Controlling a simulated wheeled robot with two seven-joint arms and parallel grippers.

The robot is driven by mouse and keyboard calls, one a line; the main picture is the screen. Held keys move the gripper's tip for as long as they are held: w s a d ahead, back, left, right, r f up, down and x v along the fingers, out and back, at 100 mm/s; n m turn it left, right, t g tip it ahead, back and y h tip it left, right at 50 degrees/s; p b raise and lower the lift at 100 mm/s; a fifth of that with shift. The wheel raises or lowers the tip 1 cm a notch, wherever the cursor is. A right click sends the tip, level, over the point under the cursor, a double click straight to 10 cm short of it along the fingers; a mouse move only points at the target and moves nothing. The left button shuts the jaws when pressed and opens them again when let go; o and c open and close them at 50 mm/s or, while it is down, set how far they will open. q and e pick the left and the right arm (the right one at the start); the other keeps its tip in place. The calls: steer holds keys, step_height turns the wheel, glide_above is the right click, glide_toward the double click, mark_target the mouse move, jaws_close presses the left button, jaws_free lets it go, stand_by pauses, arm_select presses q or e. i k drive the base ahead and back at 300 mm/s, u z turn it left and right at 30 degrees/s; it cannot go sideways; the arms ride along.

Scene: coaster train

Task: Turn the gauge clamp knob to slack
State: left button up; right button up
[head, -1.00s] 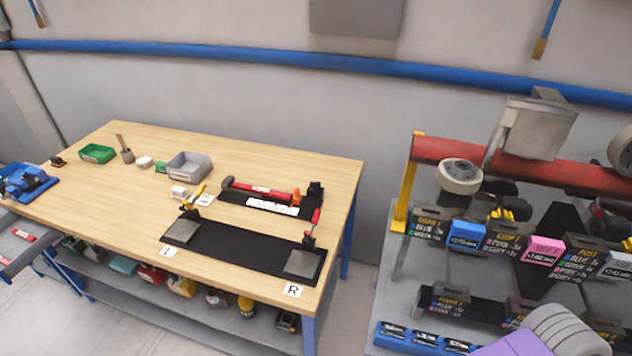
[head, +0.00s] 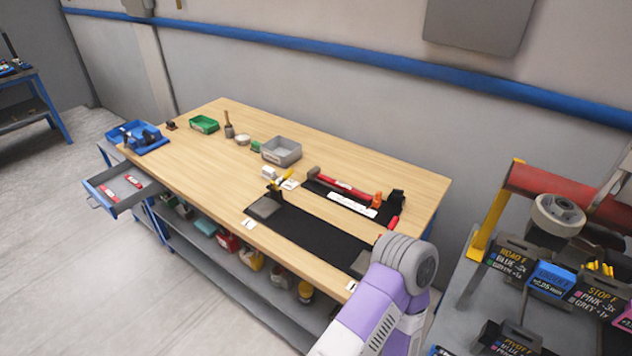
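On the wooden bench, a gauge with a red bar (head: 343,187) and a white scale strip (head: 352,205) lies on a black base. An orange knob-like part (head: 377,199) stands near its right end, beside a black block (head: 396,199). This looks like the clamp knob, but its turn position is too small to read. My purple and grey arm (head: 380,310) rises from the lower edge and covers the right end of the black fixture mat in front of the gauge. Neither gripper shows.
A grey bin (head: 282,150) and green tray (head: 204,124) stand further back. An open drawer (head: 122,188) juts out left. A parts rack (head: 482,250) stands right.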

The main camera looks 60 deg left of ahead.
mark_target(398, 192)
steer(key=u, duration=2)
